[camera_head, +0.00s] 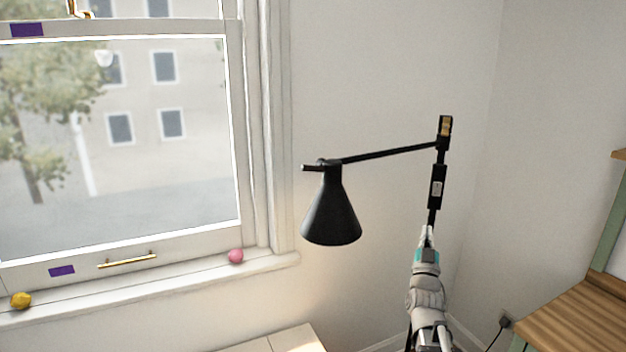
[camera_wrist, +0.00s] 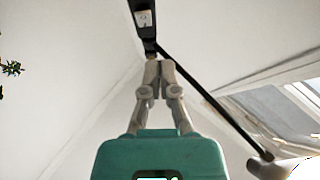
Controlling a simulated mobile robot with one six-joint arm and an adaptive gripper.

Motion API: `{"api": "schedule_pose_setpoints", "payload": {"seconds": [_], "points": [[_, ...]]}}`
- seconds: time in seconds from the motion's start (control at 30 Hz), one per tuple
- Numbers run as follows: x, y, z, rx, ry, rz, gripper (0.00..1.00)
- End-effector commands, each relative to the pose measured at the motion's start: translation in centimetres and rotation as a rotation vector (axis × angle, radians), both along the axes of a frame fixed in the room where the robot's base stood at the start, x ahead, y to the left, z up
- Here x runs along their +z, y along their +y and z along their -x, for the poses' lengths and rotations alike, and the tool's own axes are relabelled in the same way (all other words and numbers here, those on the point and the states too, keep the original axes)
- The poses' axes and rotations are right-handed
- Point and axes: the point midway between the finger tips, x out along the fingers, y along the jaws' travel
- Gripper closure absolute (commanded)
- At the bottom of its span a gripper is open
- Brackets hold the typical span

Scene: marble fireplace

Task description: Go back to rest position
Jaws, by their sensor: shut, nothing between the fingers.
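My gripper (camera_head: 428,231) is raised in the right half of the head view, its fingers pointing up. Its tips sit just below the black switch section of the lamp (camera_head: 331,215) pole, as seen in that view. In the wrist view my gripper (camera_wrist: 159,64) shows its two fingers closed together with nothing held. The lamp pole (camera_wrist: 145,20) appears just beyond the fingertips there. I cannot tell whether they touch. The lamp's arm runs left to a black conical shade in the head view.
A sash window (camera_head: 120,150) fills the left. A pink ball (camera_head: 236,256) and a yellow lemon-like object (camera_head: 20,300) rest on its sill (camera_head: 150,293). A wooden-topped desk (camera_head: 575,322) stands at lower right. A wall socket (camera_head: 506,321) with a cable is beside it.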

Motion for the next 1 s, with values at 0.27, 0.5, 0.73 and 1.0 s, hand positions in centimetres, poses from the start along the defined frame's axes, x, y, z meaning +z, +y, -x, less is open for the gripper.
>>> {"api": "schedule_pose_setpoints", "payload": {"seconds": [0.27, 0.5, 0.73, 1.0], "points": [[-5.8, 2.9, -2.0, 0.093, 0.337, -0.065, 1.0], [-11.4, 5.4, -1.9, 0.155, 0.636, -0.119, 1.0], [-16.7, 7.7, -0.2, 0.198, 0.925, -0.169, 1.0], [-22.2, 10.1, 3.8, 0.221, 1.266, -0.225, 1.0]]}}
